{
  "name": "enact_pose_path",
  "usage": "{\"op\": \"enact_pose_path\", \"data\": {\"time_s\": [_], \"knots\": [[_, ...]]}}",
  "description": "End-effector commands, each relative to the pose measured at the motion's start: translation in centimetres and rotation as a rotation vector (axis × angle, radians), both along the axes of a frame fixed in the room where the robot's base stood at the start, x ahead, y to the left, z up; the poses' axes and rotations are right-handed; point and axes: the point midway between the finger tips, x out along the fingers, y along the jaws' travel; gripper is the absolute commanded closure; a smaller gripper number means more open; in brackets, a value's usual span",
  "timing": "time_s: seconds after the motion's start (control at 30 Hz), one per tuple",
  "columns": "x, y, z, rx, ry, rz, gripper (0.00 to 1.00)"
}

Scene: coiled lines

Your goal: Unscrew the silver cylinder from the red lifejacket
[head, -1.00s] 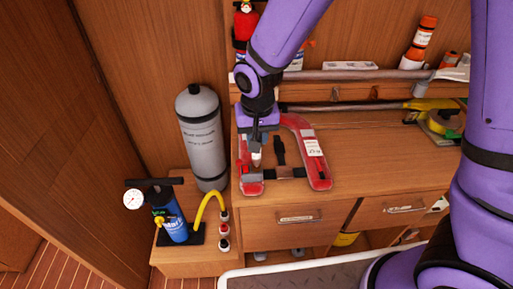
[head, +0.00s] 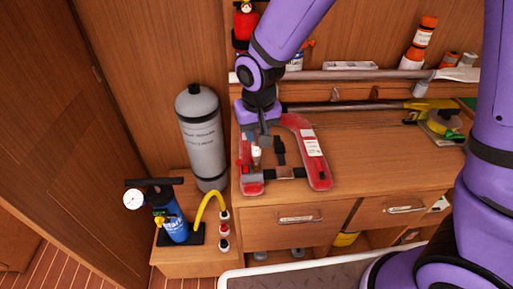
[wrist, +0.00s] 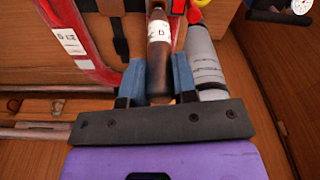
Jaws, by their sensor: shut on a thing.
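The red lifejacket (head: 315,165) lies flat on the wooden counter as a U shape, with dark straps and a white label on its right arm. A small cylinder (head: 256,157) stands at its left arm; in the wrist view the cylinder (wrist: 158,45) looks dark and shiny with a white label. My gripper (head: 259,139) comes down from above on the cylinder. In the wrist view the blue-grey fingers of my gripper (wrist: 157,78) are shut on the cylinder, one on each side. The cylinder's joint with the lifejacket is not clear to see.
A large grey tank (head: 203,137) stands left of the counter. A blue pump (head: 172,222) with a gauge and yellow hose stands at lower left. A long pole (head: 350,105) lies along the back. The counter's right middle is clear.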

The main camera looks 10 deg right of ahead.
Motion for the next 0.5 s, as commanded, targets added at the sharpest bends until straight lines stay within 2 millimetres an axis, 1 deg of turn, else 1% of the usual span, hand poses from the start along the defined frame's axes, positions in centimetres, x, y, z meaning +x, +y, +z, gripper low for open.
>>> {"op": "enact_pose_path", "data": {"time_s": [0.03,0.5], "knots": [[0.1,0.0,0.5,0.002,-0.003,0.000,1.00],[0.0,0.0,3.6,0.001,-0.002,0.000,1.00]]}}
